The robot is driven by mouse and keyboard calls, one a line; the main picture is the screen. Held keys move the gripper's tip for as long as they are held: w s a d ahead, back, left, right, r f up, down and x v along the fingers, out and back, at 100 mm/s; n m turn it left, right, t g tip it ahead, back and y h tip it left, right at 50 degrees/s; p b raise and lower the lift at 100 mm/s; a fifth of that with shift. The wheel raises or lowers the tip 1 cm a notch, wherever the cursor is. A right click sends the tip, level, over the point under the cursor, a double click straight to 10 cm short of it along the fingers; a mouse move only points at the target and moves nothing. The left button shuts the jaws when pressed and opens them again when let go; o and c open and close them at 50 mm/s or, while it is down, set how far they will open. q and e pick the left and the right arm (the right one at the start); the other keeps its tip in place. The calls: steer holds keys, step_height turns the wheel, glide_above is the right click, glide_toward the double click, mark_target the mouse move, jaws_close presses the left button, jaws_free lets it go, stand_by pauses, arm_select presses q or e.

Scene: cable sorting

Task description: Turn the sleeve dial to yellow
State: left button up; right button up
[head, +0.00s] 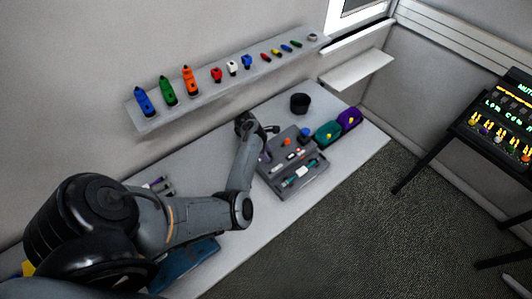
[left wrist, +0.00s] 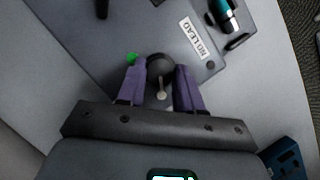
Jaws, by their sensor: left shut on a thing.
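The sleeve dial (left wrist: 160,66) is a dark round knob in the left wrist view, with a pale pointer towards the bottom of the picture. It sits on a grey panel (left wrist: 95,30) beside a "NO LEAD" label. A green mark (left wrist: 132,57) shows at the dial's upper left; no yellow mark is visible there. My left gripper (left wrist: 160,80) has its two purple fingers closed on either side of the dial. In the head view my left gripper (head: 264,156) is at the left end of the grey tray panel, and my own wrist hides the dial. My right gripper is not in view.
The grey tray (head: 308,184) holds a teal tool and small coloured parts. A black cup (head: 300,103), a green bin (head: 328,132) and a purple bin (head: 349,118) stand beyond it. A wall shelf (head: 200,95) with coloured bottles runs behind. The table's right end is clear.

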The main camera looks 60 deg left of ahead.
arm_select(q)
steer(key=shift+a+r+m+g+h+p, duration=0.15)
steer(key=shift+m+g+h+p, duration=0.3)
steer(key=shift+m, duration=0.65)
steer(key=m+p, duration=0.1)
steer(key=m, duration=0.1)
steer(key=shift+w+m+g, duration=0.1)
steer(key=shift+m+g, duration=0.15)
steer(key=shift+m, duration=0.05)
steer(key=m+g, duration=0.1)
steer(key=m, duration=0.2)
steer(key=shift+w+a+h, duration=0.1)
steer(key=shift+h, duration=0.25)
steer(key=shift+w+m+g, duration=0.1)
steer(key=shift+m+g, duration=0.7)
steer(key=shift+m, duration=1)
steer(key=o, duration=1)
steer(key=shift+o, duration=0.2)
